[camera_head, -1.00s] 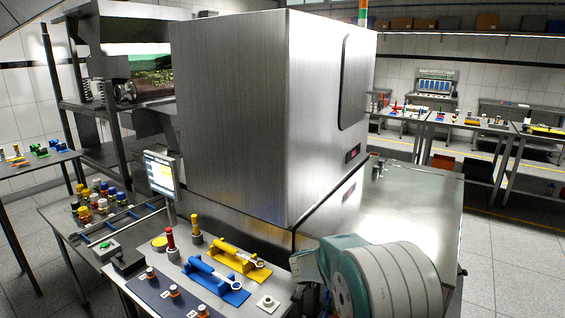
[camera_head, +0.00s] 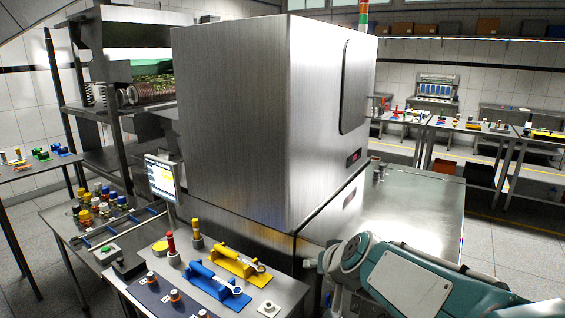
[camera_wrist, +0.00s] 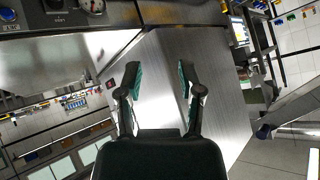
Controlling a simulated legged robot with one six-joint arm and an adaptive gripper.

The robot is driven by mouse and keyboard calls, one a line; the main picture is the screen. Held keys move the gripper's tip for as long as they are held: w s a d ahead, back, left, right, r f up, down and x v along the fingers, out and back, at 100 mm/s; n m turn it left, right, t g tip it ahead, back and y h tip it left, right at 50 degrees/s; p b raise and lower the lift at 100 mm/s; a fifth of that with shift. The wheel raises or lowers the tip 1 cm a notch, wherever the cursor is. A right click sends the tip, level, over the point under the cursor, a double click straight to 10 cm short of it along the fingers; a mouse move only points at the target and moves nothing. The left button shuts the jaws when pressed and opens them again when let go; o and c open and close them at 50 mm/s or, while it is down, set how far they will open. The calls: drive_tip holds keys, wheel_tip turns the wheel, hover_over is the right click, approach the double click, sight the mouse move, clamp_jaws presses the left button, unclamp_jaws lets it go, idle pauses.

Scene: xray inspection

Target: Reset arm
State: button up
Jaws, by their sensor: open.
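My arm shows at the lower right of the head view, folded in front of the workbench. Its gripper is outside that view. In the wrist view my gripper (camera_wrist: 160,82) is open, with two dark fingers and green pads standing apart and nothing between them. Beyond the fingers is the brushed-metal face of the big inspection cabinet (camera_wrist: 160,95). The cabinet (camera_head: 265,120) also fills the middle of the head view. The wrist view is tilted, with the room lying at an angle.
The front bench holds a blue clamp (camera_head: 218,284), a yellow clamp (camera_head: 237,262) and a red-topped post (camera_head: 171,244). A small screen (camera_head: 160,178) stands at the cabinet's left. Open floor (camera_head: 515,235) is farther right.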

drive_tip(key=s+d+f+g+h, duration=0.1)
drive_tip(key=s+d, duration=0.3)
drive_tip(key=s, duration=0.7)
drive_tip(key=s+d+f+g+h, duration=0.1)
drive_tip(key=s+d, duration=0.3)
drive_tip(key=s, duration=0.8)
drive_tip(key=shift+s+f+g+h, duration=0.15)
drive_tip(key=shift+f+g+h, duration=0.1)
drive_tip(key=shift+g+h, duration=0.55)
